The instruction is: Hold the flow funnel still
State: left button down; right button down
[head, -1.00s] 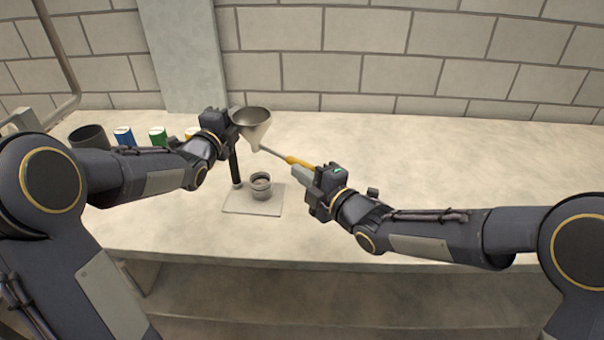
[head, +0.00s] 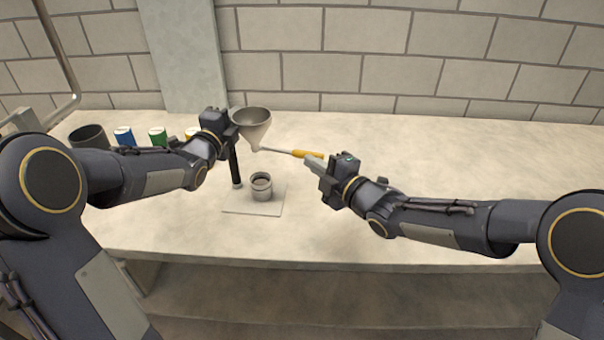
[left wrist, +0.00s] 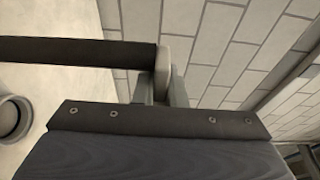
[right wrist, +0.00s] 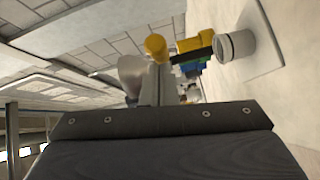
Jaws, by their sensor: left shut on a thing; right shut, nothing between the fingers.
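The flow funnel (head: 252,122) is a grey metal cone, upright above the table, with a black handle (head: 235,165) hanging beside it. My left gripper (head: 228,130) is shut on it; the left wrist view shows the black handle (left wrist: 80,52) at the fingers. A thin rod with a yellow grip (head: 308,154) reaches right from the funnel's spout. My right gripper (head: 309,164) is shut and empty near the yellow grip, which also shows in the right wrist view (right wrist: 155,47); I cannot tell whether they touch. A small grey cup (head: 261,188) stands below the funnel.
The cup stands on a thin pale plate (head: 240,209). A dark pot (head: 90,137) and blue (head: 124,136), green (head: 158,136) and yellow-marked cans stand at the left, partly behind my left arm. The table's right side (head: 480,150) is clear.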

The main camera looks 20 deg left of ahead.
jog(key=w, duration=0.4)
jog(key=shift+w+d, duration=0.25)
jog(key=shift+w, duration=0.15)
jog(key=s+d+r, duration=0.1)
jog(key=s+d, duration=0.1)
jog(key=d, duration=0.9)
jog(key=shift+d, duration=0.25)
jog(key=shift+s, duration=0.1)
